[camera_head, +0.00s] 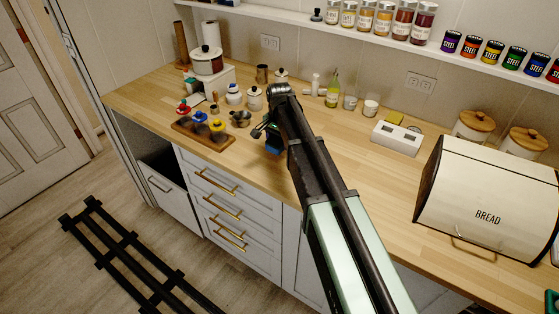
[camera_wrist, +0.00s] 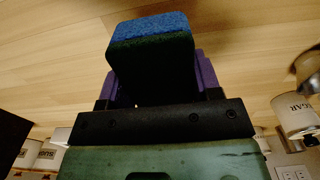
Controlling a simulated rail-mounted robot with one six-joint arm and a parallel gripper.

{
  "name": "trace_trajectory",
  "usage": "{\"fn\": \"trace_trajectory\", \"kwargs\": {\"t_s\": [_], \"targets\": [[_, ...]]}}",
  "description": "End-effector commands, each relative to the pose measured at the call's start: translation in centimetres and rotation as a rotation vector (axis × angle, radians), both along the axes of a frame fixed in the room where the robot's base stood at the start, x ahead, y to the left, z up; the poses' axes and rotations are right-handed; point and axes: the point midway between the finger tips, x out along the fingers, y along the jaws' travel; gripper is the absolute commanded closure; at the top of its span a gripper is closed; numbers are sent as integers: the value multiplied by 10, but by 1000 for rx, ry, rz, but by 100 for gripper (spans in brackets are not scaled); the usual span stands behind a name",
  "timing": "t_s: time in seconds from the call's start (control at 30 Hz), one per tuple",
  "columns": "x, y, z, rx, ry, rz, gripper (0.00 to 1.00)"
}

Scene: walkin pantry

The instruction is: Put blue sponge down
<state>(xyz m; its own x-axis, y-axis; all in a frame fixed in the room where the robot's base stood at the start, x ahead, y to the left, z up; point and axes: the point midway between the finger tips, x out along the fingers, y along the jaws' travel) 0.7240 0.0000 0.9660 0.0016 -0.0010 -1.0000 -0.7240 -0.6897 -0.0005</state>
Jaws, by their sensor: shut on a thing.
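The blue sponge (camera_wrist: 150,28) is a block with a blue top layer and a dark green layer under it. In the wrist view it sits between the purple fingers of my gripper (camera_wrist: 152,72), which is shut on it. Past it lies bare wooden countertop; whether the sponge touches the wood I cannot tell. In the head view my gripper (camera_head: 268,138) is over the front part of the wooden counter (camera_head: 345,160), right of a wooden board. The sponge is small and dark there, partly hidden by my arm.
The wooden board (camera_head: 187,131) with several small coloured items lies left of my gripper. A small dark pot (camera_head: 240,119) and white canisters (camera_head: 254,98) stand close behind. A white holder (camera_head: 397,138) and a bread box (camera_head: 485,200) stand to the right. Counter around my gripper's right is mostly free.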

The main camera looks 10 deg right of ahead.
Motion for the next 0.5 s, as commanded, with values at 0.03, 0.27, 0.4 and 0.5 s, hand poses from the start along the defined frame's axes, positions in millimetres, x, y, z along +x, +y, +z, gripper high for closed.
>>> {"fn": "trace_trajectory", "kwargs": {"t_s": [0.03, 0.27, 0.4, 0.5], "targets": [[0, 0, -2, 0, 0, 0, 61], [0, 0, -46, 0, 0, 0, 61], [0, 0, -40, 0, 0, 0, 61], [0, 0, -40, 0, 0, 0, 61]]}}
